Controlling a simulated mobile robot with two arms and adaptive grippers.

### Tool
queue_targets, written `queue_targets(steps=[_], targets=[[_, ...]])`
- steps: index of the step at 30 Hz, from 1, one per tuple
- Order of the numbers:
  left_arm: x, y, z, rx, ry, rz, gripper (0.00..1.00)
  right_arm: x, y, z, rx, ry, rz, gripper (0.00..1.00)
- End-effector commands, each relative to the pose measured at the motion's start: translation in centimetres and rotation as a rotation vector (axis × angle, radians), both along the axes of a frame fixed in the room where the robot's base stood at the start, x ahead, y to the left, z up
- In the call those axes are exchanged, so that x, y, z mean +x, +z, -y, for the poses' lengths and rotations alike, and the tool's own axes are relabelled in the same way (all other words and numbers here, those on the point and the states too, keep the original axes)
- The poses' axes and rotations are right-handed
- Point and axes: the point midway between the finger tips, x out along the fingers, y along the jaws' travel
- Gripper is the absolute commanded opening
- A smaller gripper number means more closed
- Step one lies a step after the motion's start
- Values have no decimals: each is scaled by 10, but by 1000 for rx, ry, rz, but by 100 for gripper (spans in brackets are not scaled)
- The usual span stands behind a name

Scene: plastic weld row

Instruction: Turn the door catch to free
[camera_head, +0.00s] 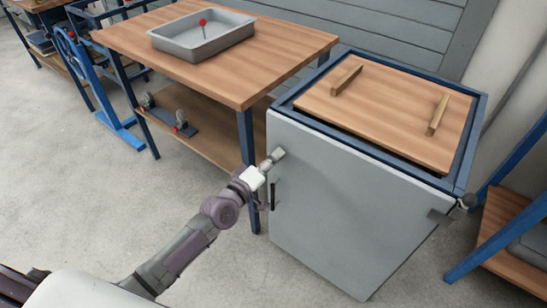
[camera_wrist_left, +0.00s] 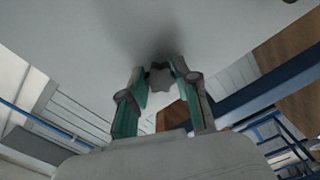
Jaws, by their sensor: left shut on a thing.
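The grey cabinet door (camera_head: 345,205) fills the front of the blue-framed cabinet and looks closed. My right gripper is not in view.
A black handle (camera_head: 272,196) is on the door just below my left gripper. A dark bracket with a round end (camera_head: 466,201) is at the door's right edge. A workbench (camera_head: 240,90) with a grey tray (camera_head: 178,47) stands at left behind. Floor left of the cabinet is clear.

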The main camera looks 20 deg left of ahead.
Motion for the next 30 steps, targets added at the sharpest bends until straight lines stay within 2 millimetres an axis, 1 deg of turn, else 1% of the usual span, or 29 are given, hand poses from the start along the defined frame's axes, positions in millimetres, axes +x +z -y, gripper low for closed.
queue_targets(steps=[6, 12, 28, 29, 30], targets=[[0, 0, 0, -107, 1, -39, 0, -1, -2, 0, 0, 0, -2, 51], [0, 0, 0, -162, 1, -58, 0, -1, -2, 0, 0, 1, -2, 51], [0, 1, 0, -181, 1, -65, 0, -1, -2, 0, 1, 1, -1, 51], [0, 1, 0, -181, 1, -65, 36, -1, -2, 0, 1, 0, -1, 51], [0, 1, 0, -180, 1, -65, 43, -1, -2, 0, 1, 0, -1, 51]])
